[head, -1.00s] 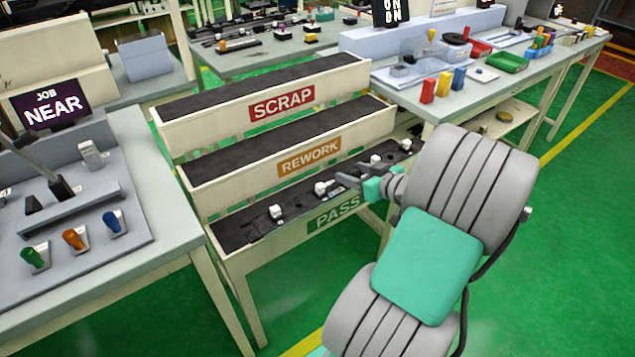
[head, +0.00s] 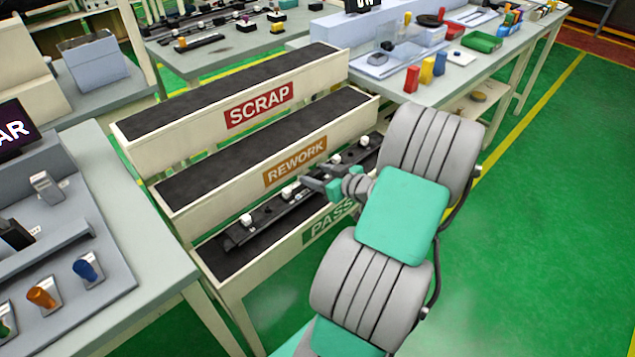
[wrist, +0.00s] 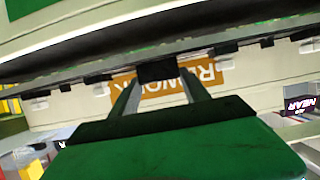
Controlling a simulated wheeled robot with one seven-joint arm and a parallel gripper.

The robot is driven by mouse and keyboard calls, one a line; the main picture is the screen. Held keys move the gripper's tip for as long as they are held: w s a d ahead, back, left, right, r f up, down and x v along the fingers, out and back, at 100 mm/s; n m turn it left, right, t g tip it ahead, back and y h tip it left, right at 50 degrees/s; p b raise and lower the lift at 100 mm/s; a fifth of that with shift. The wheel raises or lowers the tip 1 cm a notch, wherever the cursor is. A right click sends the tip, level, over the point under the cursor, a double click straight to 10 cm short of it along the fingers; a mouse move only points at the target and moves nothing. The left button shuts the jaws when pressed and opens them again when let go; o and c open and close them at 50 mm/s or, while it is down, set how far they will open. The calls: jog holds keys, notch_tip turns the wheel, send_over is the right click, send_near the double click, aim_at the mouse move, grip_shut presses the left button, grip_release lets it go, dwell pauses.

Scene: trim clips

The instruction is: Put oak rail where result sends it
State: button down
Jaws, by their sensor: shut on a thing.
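The rail (head: 265,219) is a long dark strip with several white clips along it. It lies lengthwise along the PASS trough (head: 222,256), in front of the REWORK trough's wall. I cannot tell whether it touches the trough floor. My gripper (head: 312,184) is shut on the rail towards its right part and hides a piece of it. In the wrist view the rail (wrist: 215,50) crosses above my gripper (wrist: 160,78), with dark clips along its edge. The REWORK sign (wrist: 213,72) appears upside down behind. The SCRAP trough (head: 180,112) and REWORK trough (head: 195,180) look empty.
A bench with coloured handles (head: 86,267) stands at the left, its screen (head: 14,130) cut off to "AR". Another bench with red, blue and yellow blocks (head: 426,70) stands behind right. Green floor (head: 540,190) is open at the right.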

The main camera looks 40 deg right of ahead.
jog(key=shift+f, duration=1.35)
jog(key=shift+f, duration=0.1)
jog(key=shift+f+b, duration=0.15)
jog(key=shift+b, duration=0.2)
jog(key=c, duration=0.5)
grip_release()
jog(key=shift+s, duration=0.1)
